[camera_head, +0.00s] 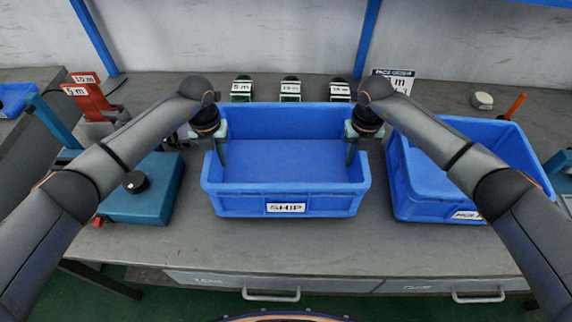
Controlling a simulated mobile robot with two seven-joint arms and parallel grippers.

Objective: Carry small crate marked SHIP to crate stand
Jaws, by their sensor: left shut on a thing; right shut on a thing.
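The small blue crate marked SHIP (286,208) is in the middle of the head view, over the grey workbench. It looks level and empty, with its label facing me. My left gripper (221,150) is shut on its left side wall, one finger showing inside the crate. My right gripper (352,150) is shut on its right side wall in the same way. I cannot tell whether the crate rests on the bench or hangs just above it. I cannot make out a crate stand in this view.
Another blue crate (415,206) stands close on the right, partly behind my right arm. A teal machine with a black knob (135,182) is on the left. Several labelled holders (290,88) line the back. The grey bench (250,250) is bare in front.

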